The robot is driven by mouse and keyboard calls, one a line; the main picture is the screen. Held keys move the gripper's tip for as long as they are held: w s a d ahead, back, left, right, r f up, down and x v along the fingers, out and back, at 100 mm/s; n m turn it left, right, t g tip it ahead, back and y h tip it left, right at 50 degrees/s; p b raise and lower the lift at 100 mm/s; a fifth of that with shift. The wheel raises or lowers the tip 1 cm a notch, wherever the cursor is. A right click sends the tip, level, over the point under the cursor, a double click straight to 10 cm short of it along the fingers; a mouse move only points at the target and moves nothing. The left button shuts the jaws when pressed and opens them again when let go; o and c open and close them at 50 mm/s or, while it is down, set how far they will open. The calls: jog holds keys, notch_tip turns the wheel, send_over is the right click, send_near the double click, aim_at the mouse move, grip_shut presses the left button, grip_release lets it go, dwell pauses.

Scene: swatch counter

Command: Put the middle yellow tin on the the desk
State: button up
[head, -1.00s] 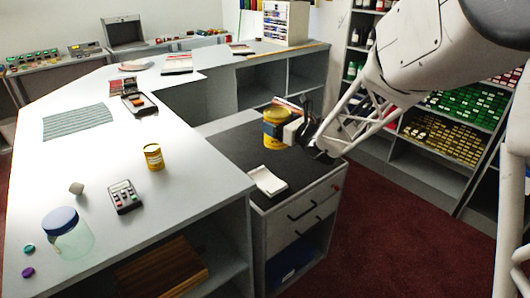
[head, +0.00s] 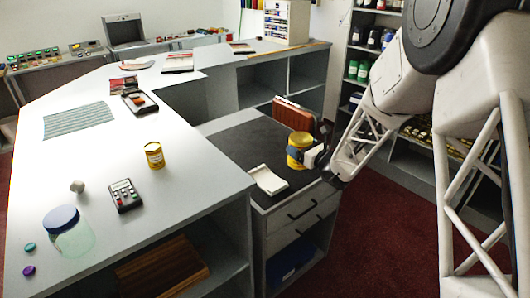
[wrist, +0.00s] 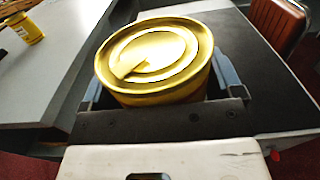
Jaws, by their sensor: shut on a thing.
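A larger yellow tin (head: 299,148) is held by my gripper (head: 304,156) over the black top of the low drawer cabinet. In the wrist view the tin (wrist: 155,55) fills the space between the two blue-grey fingers, its lid facing the camera. The gripper is shut on it. I cannot tell whether the tin's bottom touches the black top. A smaller yellow tin (head: 154,155) stands upright on the white desk (head: 190,190); it also shows at the upper left of the wrist view (wrist: 26,28).
A white tray (head: 268,180) lies on the black top (head: 240,145), left of the held tin. A calculator (head: 124,195), a blue-lidded jar (head: 68,232) and a small grey object (head: 77,187) sit on the desk. A brown chair (head: 293,114) stands behind the cabinet.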

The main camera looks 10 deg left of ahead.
notch_tip(320, 180, down, 9)
jog(key=shift+f, duration=0.2)
jog(key=shift+w, duration=0.15)
dwell(0.3)
jog(key=w+a+f, duration=0.1)
jog(key=w+a, duration=0.2)
jog(key=w, duration=1.2)
jog(key=shift+w+f, duration=0.2)
jog(key=shift+w, duration=0.05)
jog(key=shift+f, duration=1.8)
jog(key=shift+f, duration=0.1)
jog(key=o, duration=1.1)
